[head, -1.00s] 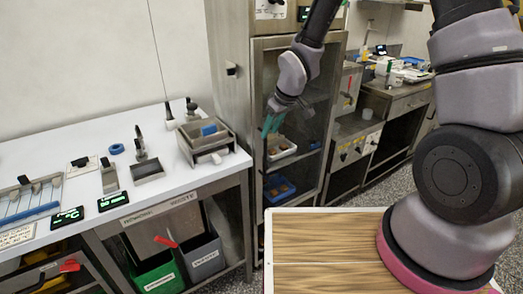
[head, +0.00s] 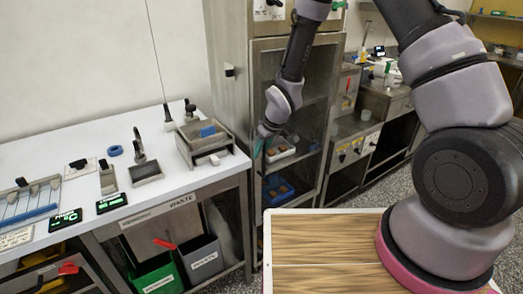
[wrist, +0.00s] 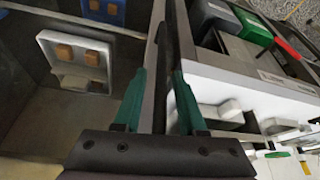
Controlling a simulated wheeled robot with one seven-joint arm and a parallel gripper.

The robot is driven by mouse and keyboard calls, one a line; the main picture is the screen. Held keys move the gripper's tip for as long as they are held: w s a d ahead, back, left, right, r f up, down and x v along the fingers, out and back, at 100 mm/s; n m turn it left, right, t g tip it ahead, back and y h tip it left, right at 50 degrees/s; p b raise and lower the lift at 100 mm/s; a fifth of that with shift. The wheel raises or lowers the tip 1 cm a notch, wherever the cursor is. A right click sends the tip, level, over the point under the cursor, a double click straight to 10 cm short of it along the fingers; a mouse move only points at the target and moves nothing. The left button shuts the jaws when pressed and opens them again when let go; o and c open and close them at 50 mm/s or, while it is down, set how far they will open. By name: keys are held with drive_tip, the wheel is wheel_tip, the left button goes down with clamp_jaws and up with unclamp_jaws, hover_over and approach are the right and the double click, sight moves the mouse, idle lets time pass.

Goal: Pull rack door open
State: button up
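The rack door (head: 318,113) is a tall metal-framed door with a see-through panel, and it looks shut in the head view. Trays with brown pieces show behind it. My gripper (head: 258,148) is at the door's left edge, about mid-height. In the wrist view its two green fingers (wrist: 159,75) stand apart. The white tray (wrist: 80,62) shows to the left of the fingers.
A white worktop (head: 75,170) with tools and a metal box (head: 205,142) stands left of the rack. Green (head: 155,275) and grey (head: 203,258) waste bins sit below it. A steel counter (head: 385,100) is to the right.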

clamp_jaws()
idle(1.2)
